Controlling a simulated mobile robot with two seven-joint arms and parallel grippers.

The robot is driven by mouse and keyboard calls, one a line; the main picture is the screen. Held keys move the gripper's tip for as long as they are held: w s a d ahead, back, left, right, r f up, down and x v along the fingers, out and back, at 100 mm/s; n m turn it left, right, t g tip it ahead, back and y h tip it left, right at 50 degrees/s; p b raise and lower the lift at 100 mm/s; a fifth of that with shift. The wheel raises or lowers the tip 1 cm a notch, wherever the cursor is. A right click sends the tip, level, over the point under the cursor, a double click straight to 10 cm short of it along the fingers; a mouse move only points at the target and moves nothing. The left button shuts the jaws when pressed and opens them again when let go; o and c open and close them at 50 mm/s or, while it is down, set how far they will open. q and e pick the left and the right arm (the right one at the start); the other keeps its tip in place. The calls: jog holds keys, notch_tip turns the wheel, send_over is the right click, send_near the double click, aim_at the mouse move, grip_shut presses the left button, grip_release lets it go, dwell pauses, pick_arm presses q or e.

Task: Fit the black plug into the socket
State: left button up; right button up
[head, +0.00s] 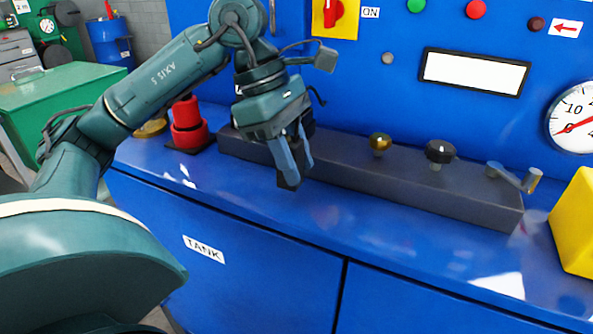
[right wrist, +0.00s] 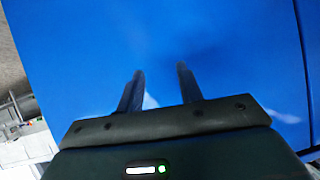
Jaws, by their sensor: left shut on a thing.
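My left gripper (head: 290,172) is shut on the black plug (head: 288,183), a small dark block at the fingertips. It holds the plug in front of the long dark grey box (head: 400,179) on the blue bench, and I cannot tell if the plug touches anything. I cannot make out the socket for sure; part of the box is hidden behind the gripper. My right gripper (right wrist: 161,76) shows in the right wrist view with its two fingers apart and nothing between them, in front of a blue surface.
The box carries a brass knob (head: 380,142), a black knob (head: 440,151) and a grey crank (head: 514,178). A red stacked cylinder (head: 187,125) stands left of it. A yellow block (head: 577,225) is at the right. The bench's front strip is clear.

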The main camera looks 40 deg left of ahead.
pick_arm(q)
jog(key=shift+f, duration=1.05)
jog(key=shift+f, duration=0.2)
jog(key=o, duration=1)
jog(key=shift+r, duration=0.1)
